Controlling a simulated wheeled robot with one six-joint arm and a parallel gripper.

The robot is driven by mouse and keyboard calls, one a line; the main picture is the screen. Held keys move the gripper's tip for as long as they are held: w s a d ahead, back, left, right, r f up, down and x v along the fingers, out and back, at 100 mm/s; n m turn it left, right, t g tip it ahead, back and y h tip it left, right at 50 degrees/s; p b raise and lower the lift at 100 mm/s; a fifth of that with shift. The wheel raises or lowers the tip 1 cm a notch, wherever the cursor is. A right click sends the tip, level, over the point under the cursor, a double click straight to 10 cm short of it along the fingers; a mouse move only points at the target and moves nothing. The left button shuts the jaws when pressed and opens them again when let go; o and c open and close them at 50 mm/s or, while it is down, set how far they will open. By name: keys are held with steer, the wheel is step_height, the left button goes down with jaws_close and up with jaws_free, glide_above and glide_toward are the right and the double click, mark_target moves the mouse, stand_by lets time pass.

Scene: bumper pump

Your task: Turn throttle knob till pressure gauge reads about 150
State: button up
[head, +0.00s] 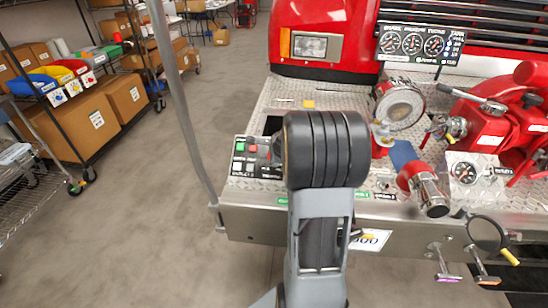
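A dark panel with three round dials (413,44) stands at the upper right on the red truck's bumper. Its needles and small lettering are too small to read, so I cannot tell the pressure. A small control panel (240,168) with green, red and grey controls sits on the bumper's left part. My arm's thick black joint covers the panel's right side. I cannot pick out the throttle knob for certain. My gripper does not show clearly; it seems hidden behind my arm.
A grey upright pole (180,95) stands left of the bumper. Shelves with boxes (83,125) line the far left; floor between is clear.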

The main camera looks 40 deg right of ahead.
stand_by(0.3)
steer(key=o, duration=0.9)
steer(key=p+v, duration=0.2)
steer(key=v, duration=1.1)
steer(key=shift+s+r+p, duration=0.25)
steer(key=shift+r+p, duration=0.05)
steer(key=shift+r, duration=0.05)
